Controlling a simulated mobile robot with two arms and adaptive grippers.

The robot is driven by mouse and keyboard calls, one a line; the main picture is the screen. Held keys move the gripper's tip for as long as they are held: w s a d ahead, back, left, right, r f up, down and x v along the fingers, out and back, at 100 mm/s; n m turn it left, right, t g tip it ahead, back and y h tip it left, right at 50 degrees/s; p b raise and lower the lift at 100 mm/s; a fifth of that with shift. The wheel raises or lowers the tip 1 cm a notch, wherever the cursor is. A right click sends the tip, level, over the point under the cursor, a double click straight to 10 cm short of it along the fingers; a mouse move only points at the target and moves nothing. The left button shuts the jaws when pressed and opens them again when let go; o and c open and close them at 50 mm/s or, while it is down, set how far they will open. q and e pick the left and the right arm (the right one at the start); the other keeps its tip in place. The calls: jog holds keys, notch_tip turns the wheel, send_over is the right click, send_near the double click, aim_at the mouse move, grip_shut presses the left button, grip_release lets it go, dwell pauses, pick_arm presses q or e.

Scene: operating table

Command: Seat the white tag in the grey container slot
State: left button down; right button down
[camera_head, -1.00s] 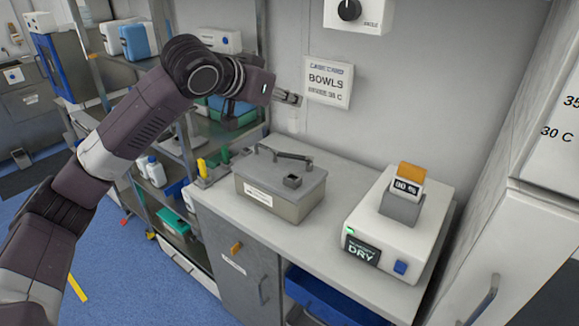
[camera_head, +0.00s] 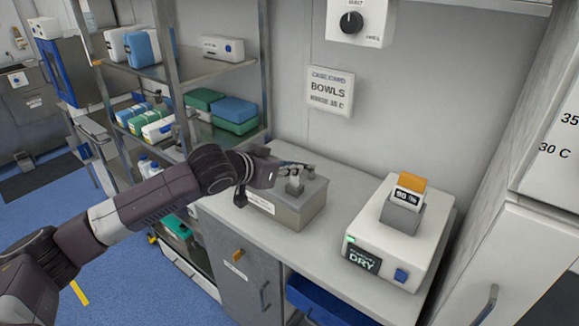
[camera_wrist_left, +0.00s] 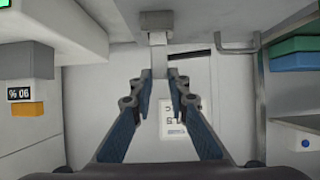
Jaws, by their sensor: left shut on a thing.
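The grey container (camera_head: 300,213) stands on the counter, with a small slot block (camera_head: 294,188) on its lid. My left gripper (camera_head: 305,170) is just above that block. In the left wrist view, which is upside down, the gripper's fingers (camera_wrist_left: 160,74) are shut on the narrow white tag (camera_wrist_left: 160,60). The tag's far end meets the slot block (camera_wrist_left: 156,20). I cannot tell how deep the tag sits in it. My right gripper is not in view.
A white device (camera_head: 400,238) reading DRY stands to the right, with an orange-topped card in its holder. A BOWLS card (camera_head: 330,92) is on the wall behind. Loaded shelves (camera_head: 215,72) stand to the left. A blue bin (camera_head: 330,300) sits below the counter.

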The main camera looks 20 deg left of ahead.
pick_arm(q)
jog(key=shift+f, duration=0.1)
jog(key=c, duration=1.8)
grip_release()
jog(key=shift+c, duration=0.2)
jog(key=b+v, duration=0.2)
jog(key=v, duration=1)
